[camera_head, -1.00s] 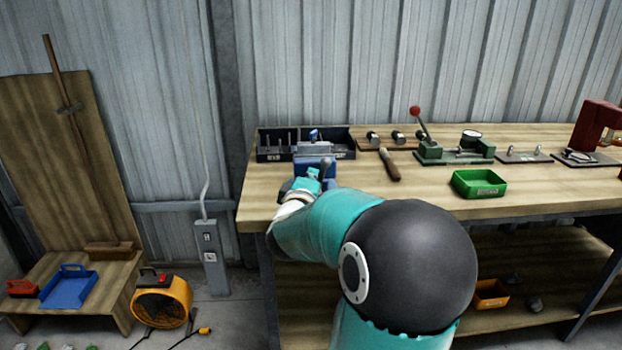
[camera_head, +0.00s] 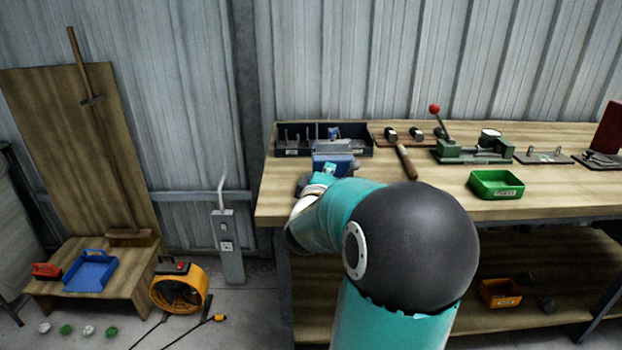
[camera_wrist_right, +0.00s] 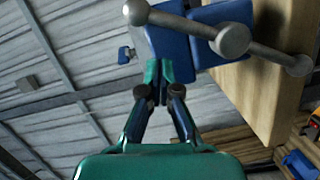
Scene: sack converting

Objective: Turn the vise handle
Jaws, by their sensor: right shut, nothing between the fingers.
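The blue vise (camera_head: 335,162) stands at the left front edge of the workbench, partly hidden by my right arm. In the right wrist view the blue vise body (camera_wrist_right: 168,40) is close up. Its grey vise handle (camera_wrist_right: 272,54), a bar with ball ends, runs slanting across the round screw head (camera_wrist_right: 232,40). My right gripper (camera_head: 322,178) is at the front of the vise. In the wrist view its teal fingers (camera_wrist_right: 160,72) are together, with nothing between them, just below the bar in the picture. I cannot tell whether they touch the handle or vise. My left gripper is not in view.
A dark tool tray (camera_head: 294,150) is behind the vise. A hammer (camera_head: 406,161), a green lever press (camera_head: 470,153) and a green bin (camera_head: 496,184) stand to the right on the bench. A yellow fan (camera_head: 180,288) and a low wooden table (camera_head: 140,277) are at left.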

